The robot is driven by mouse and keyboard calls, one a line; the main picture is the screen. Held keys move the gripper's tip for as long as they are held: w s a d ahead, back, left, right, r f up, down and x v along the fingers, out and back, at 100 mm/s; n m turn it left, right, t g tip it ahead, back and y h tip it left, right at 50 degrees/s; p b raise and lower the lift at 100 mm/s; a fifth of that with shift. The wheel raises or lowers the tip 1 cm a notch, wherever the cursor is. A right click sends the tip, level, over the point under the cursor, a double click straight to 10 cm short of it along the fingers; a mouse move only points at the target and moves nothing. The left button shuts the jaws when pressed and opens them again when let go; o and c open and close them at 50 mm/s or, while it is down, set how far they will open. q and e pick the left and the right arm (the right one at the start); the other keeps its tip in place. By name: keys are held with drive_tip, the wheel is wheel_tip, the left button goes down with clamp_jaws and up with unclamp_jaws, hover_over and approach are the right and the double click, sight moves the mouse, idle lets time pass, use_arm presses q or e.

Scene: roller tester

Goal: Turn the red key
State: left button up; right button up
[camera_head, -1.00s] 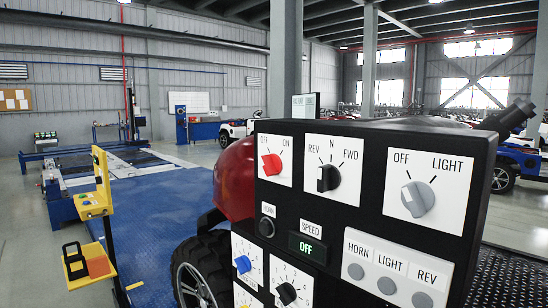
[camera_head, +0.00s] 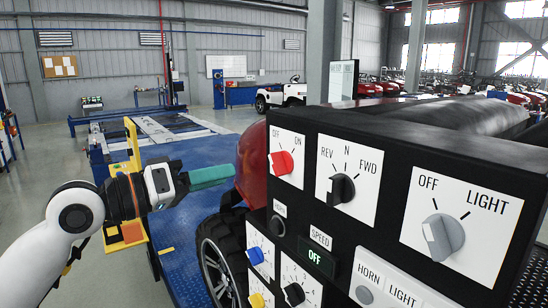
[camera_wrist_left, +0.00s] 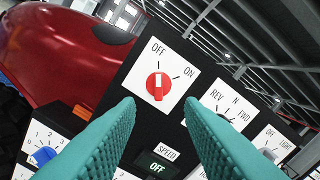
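The red key (camera_head: 282,162) is a red knob on a white plate marked OFF and ON, at the upper left of the black control panel. It also shows in the left wrist view (camera_wrist_left: 157,87), with its narrow grip bar nearly upright there. My left gripper (camera_head: 210,173) is to the left of the panel, apart from the key, with its teal fingers pointing toward it. In the left wrist view the two teal fingers (camera_wrist_left: 161,103) are spread, with the key framed between and beyond their tips. Nothing is between them. My right gripper is not in view.
The panel carries a black REV/N/FWD knob (camera_head: 342,188), a grey LIGHT knob (camera_head: 442,237), a blue knob (camera_head: 255,256) and a SPEED display (camera_head: 317,258) reading OFF. A yellow stand (camera_head: 133,145) is behind my left arm. A red rounded body (camera_head: 250,165) borders the panel's left side.

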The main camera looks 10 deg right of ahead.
sight(272, 163)
use_arm(q)
drive_tip(key=p+x, duration=0.3)
drive_tip(key=x, duration=0.6)
drive_tip(key=shift+w+d+r, duration=0.1)
drive_tip(key=shift+d, duration=0.1)
drive_tip(key=shift+w+d+p, duration=0.25)
drive_tip(key=shift+d+p, duration=0.05)
drive_tip(key=shift+d, duration=0.2)
drive_tip(key=shift+w+d, duration=0.1)
drive_tip(key=shift+d, duration=0.05)
drive_tip(key=shift+c, duration=0.2)
clamp_jaws()
